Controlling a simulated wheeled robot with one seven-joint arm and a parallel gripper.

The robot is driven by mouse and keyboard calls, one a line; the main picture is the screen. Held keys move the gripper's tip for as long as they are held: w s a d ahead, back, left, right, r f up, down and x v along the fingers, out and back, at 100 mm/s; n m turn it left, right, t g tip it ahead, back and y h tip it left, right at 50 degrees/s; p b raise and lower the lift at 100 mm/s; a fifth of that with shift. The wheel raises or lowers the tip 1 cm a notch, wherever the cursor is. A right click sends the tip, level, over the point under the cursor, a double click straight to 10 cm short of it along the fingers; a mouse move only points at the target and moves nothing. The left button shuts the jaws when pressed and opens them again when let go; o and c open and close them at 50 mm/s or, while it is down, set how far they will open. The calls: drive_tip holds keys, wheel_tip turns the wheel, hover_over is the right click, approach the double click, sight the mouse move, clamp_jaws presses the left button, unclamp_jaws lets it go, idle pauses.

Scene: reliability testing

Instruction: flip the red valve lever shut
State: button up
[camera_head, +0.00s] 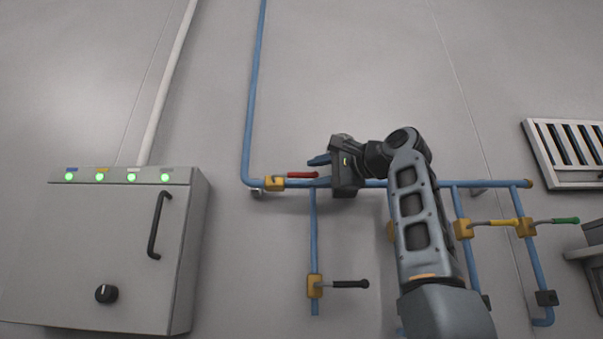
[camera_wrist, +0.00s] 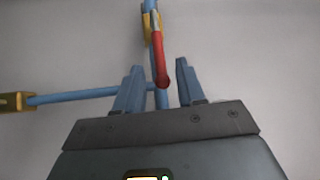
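The red valve lever (camera_head: 302,174) points right from its yellow valve body (camera_head: 274,184), roughly along the horizontal blue pipe. In the wrist view the red lever (camera_wrist: 158,55) runs down from the yellow valve body (camera_wrist: 151,24), with its rounded tip appearing between my two fingers. My gripper (camera_head: 317,168) is just right of the lever's free end, fingers pointing left. In the wrist view my gripper (camera_wrist: 159,66) is open, with a gap on both sides of the lever. I see no contact; the depth of the tip between the fingers is unclear.
A black lever (camera_head: 350,284) sits on a lower branch pipe. A yellow lever (camera_head: 495,222) and a green lever (camera_head: 565,220) are at the right. A grey cabinet (camera_head: 100,250) with green lights stands left. A vent grille (camera_head: 570,150) is far right. Wall above is mostly clear.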

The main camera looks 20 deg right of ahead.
sight(308, 175)
drive_tip(key=shift+p+x, duration=0.65)
drive_tip(key=shift+x, duration=1.55)
clamp_jaws()
